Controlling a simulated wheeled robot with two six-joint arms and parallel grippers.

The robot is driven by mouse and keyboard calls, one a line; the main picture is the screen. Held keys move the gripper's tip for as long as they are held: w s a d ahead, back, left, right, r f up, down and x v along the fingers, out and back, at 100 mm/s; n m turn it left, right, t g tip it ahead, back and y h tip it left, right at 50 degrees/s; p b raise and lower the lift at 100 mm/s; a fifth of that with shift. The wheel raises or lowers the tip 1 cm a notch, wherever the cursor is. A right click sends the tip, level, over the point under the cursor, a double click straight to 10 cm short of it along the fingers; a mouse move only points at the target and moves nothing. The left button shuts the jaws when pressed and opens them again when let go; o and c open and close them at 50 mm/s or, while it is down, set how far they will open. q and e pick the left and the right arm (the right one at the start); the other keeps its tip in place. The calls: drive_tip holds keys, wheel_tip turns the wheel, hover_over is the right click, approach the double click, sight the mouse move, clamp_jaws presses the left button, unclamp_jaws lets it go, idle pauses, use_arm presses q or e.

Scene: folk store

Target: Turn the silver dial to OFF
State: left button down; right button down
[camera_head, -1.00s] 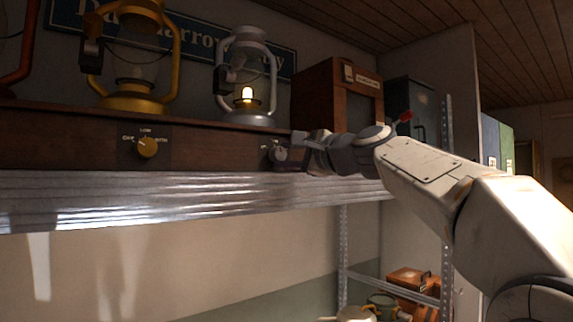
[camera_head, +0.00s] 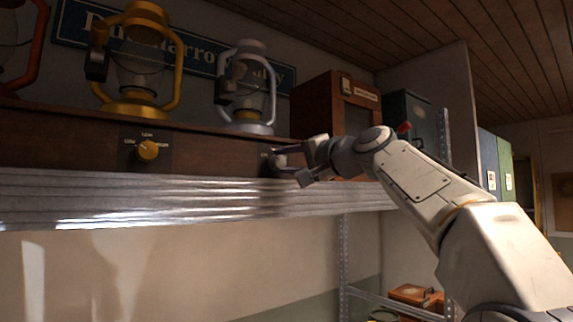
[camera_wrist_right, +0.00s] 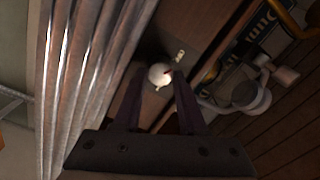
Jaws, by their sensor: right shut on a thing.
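The silver dial (camera_head: 279,161) is on the front of the dark wooden shelf board, below the silver lantern (camera_head: 245,95). In the right wrist view the dial (camera_wrist_right: 160,74) is a pale round knob between my fingertips, with a small white mark beside it. My right gripper (camera_head: 284,164) is shut on the dial, one finger on each side. It also shows in the right wrist view (camera_wrist_right: 158,84). The fingers hide part of the dial's label, and I cannot read its setting. The silver lantern shows no flame. My left gripper is out of view.
A gold dial (camera_head: 148,150) sits farther left under a gold lantern (camera_head: 137,65). A red lantern (camera_head: 22,45) is at the far left. A wooden box (camera_head: 318,100) stands behind my right gripper. A corrugated metal edge (camera_head: 150,200) runs below the board.

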drive_tip(key=shift+a+f+n, duration=0.1)
drive_tip(key=shift+f+n, duration=0.05)
drive_tip(key=shift+n, duration=0.15)
drive_tip(key=shift+c, duration=2.3)
unclamp_jaws()
